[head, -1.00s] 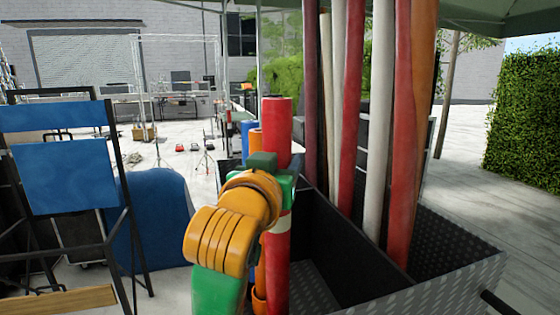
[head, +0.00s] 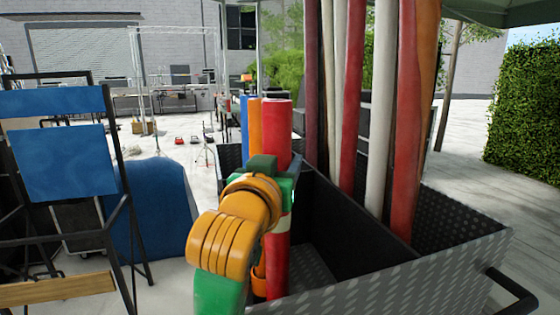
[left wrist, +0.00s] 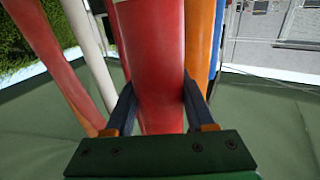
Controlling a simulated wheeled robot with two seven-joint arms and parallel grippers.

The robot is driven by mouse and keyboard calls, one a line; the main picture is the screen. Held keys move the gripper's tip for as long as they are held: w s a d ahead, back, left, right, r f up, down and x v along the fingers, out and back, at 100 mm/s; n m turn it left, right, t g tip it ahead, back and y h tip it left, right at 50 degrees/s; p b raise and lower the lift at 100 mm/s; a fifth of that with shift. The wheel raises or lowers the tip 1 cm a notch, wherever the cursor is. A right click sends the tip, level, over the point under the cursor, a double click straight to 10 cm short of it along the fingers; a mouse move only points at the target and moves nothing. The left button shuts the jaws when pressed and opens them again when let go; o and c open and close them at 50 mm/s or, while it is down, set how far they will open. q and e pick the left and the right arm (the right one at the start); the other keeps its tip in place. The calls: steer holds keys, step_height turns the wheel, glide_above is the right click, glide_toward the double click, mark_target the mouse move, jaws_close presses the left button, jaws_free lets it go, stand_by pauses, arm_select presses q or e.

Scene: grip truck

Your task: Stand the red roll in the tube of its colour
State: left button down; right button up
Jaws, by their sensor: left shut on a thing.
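The red roll (head: 277,133) is upright in the head view, at the near left end of a dark crate. My left gripper (head: 276,180) is shut around its middle. A pale band crosses the red below the gripper, and more red (head: 277,268) continues down to the crate's near rim. I cannot tell whether that lower part is roll or red tube. In the left wrist view the red roll (left wrist: 150,60) lies between both fingers (left wrist: 155,112). Its lower end is hidden there. My right gripper is not in view.
An orange upright piece (head: 255,117) and a blue one (head: 244,125) stand close behind the red roll. The dark crate (head: 400,284) also holds several tall red, white and orange rolls on the right. A blue-backed chair (head: 66,163) stands left. The crate's middle compartment looks empty.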

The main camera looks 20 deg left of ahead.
arm_select(q)
steer(key=shift+f, duration=0.35)
stand_by(0.4)
steer(key=shift+c, duration=0.8)
jaws_free()
steer(key=shift+s, duration=0.1)
